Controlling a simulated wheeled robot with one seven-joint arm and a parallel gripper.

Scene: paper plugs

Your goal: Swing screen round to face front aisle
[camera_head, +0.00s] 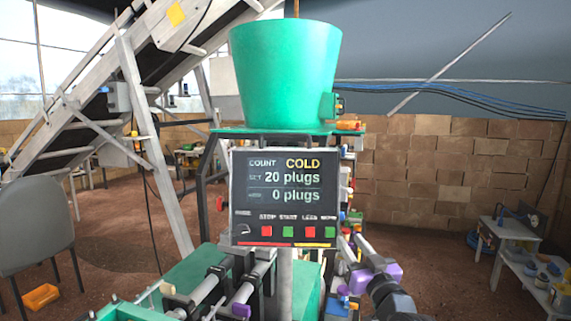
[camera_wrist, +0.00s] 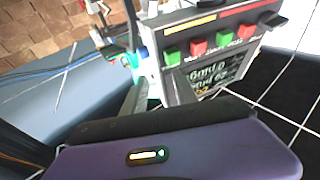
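The screen (camera_head: 283,195) is a dark box on a pale post, facing my head camera. It reads COUNT, COLD, 20 plugs and 0 plugs, above a row of red and green buttons. In the wrist view the screen (camera_wrist: 215,55) appears upside down, its side edge close to my fingers. My gripper (camera_head: 354,243), with purple parts, is at the screen's lower right in the head view. Its two grey fingers are apart in the wrist view (camera_wrist: 157,90), near the screen's edge. I cannot tell whether either finger touches it.
A green hopper (camera_head: 285,75) stands above and behind the screen. A sloping conveyor (camera_head: 110,85) rises at the left. A grey chair (camera_head: 38,235) stands at the left and a low white table (camera_head: 512,255) at the right. Brown floor lies open between machine and table.

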